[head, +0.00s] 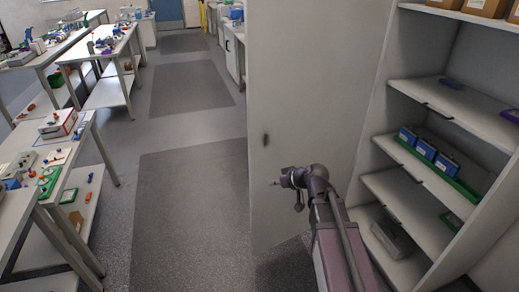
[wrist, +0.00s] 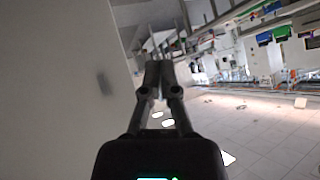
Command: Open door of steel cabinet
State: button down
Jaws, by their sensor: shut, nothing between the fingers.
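The steel cabinet (head: 432,107) is at the right of the head view, its shelves exposed. Its pale grey door (head: 310,85) stands wide open, swung out to the left of the shelves. A small dark mark or handle (head: 265,139) is near the door's free edge. My gripper (head: 274,183) is in front of the door panel, below that mark, and holds nothing. In the wrist view my gripper (wrist: 158,72) has its fingers together, and the door (wrist: 55,90) fills the left side with the dark mark (wrist: 104,83) on it. Whether the fingers touch the door cannot be told.
Blue boxes in a green tray (head: 445,165) and a grey case (head: 391,236) sit on the cabinet shelves. Workbenches (head: 85,50) with tools line the left. The grey floor aisle (head: 190,190) between benches and door is clear.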

aim_at(257, 137)
jog(key=w+d+r+t+b, duration=0.1)
jog(key=w+t+b, duration=0.8)
jog(key=w, duration=0.3)
jog(key=shift+w+d+m+y, duration=0.2)
jog(key=shift+d+m+y, duration=0.1)
jog(key=shift+y, duration=0.1)
jog(key=shift+w, duration=0.1)
jog(key=x, duration=1.4)
jog(key=shift+r, duration=0.1)
